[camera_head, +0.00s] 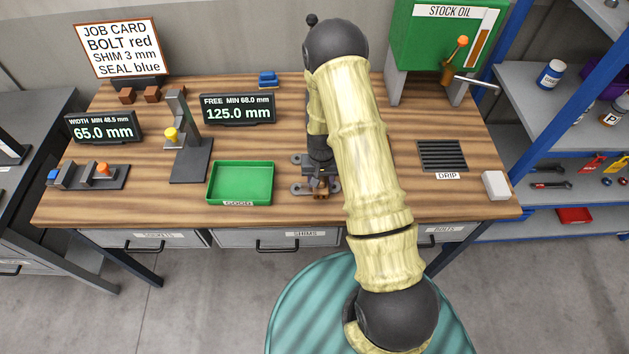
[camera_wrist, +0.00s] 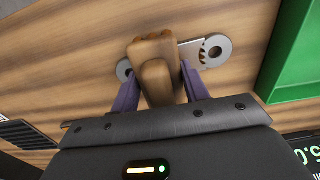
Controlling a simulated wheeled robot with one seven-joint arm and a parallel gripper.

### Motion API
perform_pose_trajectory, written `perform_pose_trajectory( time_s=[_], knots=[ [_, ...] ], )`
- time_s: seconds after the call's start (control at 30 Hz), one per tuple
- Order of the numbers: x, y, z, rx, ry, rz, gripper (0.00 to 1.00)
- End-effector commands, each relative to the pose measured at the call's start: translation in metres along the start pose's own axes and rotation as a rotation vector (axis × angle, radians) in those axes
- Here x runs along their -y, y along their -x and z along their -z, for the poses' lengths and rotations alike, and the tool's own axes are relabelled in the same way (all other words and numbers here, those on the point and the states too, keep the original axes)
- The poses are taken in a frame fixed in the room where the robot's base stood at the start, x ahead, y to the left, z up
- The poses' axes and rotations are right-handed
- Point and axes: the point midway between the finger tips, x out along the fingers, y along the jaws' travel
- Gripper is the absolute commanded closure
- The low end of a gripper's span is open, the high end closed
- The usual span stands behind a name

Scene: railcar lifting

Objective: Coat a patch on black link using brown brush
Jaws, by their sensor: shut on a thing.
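My gripper (camera_head: 320,180) is over the middle front of the wooden bench, pointing down. In the wrist view its two purple fingers (camera_wrist: 160,86) are shut on the brown brush (camera_wrist: 152,62). A bit of the brush (camera_head: 320,196) shows below the fingers in the head view. A link with ringed ends (camera_wrist: 215,50) lies on the bench behind the brush, its middle hidden. It looks grey here, not clearly black. In the head view, grey link ends (camera_head: 298,188) show around my gripper. I cannot tell whether the brush touches the link.
A green tray (camera_head: 240,202) marked GOOD stands just left of my gripper. A gauge stand (camera_head: 190,165) is farther left. A dark drip grate (camera_head: 442,155), a white block (camera_head: 495,185) and the green stock oil tank (camera_head: 420,35) are to the right. The front edge is close.

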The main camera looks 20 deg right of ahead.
Motion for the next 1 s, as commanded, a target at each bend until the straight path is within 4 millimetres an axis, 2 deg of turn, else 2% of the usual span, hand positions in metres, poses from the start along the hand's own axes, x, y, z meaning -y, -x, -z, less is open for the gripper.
perform_pose_trajectory(
  time_s=[0.3,0.37,0.4,1.0],
  knots=[
    [-0.018,0.002,0.004,-0.001,0.016,0.0,0.76],
    [-0.017,0.012,0.004,-0.002,0.017,0.0,0.76],
    [-0.017,0.023,0.005,-0.005,0.017,0.001,0.76],
    [-0.018,0.074,0.004,-0.002,0.015,0.0,0.76]
  ],
)
